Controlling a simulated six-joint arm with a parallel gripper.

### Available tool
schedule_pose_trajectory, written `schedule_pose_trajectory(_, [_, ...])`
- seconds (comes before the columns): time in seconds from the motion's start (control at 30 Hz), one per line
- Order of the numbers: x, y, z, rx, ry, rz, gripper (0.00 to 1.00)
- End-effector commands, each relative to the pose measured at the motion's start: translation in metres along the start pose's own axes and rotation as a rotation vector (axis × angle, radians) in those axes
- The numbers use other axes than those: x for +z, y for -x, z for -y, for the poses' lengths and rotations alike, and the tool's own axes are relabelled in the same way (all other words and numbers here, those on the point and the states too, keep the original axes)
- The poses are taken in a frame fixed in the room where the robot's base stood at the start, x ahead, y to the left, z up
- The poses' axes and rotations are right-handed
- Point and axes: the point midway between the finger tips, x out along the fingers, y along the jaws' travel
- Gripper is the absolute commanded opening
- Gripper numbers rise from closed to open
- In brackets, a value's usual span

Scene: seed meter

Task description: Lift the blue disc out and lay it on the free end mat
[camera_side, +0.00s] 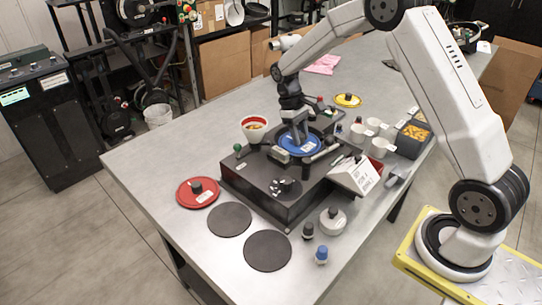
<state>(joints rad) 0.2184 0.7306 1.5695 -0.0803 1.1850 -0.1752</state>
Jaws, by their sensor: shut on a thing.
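The blue disc (289,149) is at the back part of the black seed meter block (241,178), with a pale label on it. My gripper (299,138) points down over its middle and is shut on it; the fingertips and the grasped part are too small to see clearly. I cannot tell whether the disc rests in the block or is slightly raised. Two bare dark round mats lie on the table at the front left: one nearer the block (230,219) and one at the end (267,251).
A red disc (205,198) with a black knob lies left of the block. A yellow disc (349,100) lies behind. The table's left side is clear.

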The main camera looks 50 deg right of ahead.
Motion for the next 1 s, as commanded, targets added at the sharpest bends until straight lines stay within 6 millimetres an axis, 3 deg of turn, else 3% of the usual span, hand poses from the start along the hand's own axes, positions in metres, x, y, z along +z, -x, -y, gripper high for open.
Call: schedule_pose_trajectory(1.0, [0.009,0.026,0.000,0.000,0.000,-0.001,0.00])
